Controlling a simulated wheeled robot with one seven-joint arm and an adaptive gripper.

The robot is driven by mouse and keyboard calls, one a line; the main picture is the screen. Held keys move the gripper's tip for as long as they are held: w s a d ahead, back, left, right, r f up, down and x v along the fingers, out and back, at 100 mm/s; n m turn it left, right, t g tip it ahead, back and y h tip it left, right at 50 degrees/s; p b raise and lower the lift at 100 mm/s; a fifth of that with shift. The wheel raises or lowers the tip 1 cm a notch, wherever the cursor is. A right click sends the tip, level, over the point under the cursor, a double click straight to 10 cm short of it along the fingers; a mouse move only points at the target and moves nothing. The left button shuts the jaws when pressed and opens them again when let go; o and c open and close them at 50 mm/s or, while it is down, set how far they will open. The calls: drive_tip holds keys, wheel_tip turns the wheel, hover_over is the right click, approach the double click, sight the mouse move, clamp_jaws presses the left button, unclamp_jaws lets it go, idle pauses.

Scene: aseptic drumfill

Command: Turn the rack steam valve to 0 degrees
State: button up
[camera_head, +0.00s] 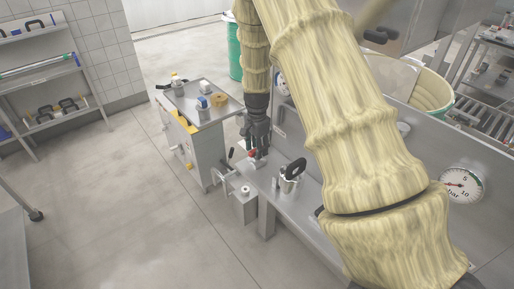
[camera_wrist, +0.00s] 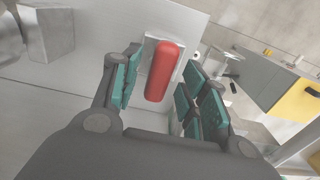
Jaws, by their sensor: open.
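A red valve handle (camera_wrist: 165,72) shows in the wrist view on a pale metal plate. It lies between the two green-padded fingers of my gripper (camera_wrist: 155,92), which is open, with a gap on each side of the handle. The angle of the valve cannot be read from these frames.
A pressure gauge (camera_head: 461,185) sits on the panel at right. A steel pot with a black handle (camera_head: 289,177) stands on the bench near my gripper. A cart (camera_head: 200,117) with small items stands behind. Shelves (camera_head: 40,75) are at far left. Open floor (camera_head: 110,200) lies left.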

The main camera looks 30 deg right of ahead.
wheel_tip(320, 180, up, 12)
idle(0.6)
drive_tip(key=shift+f, duration=0.15)
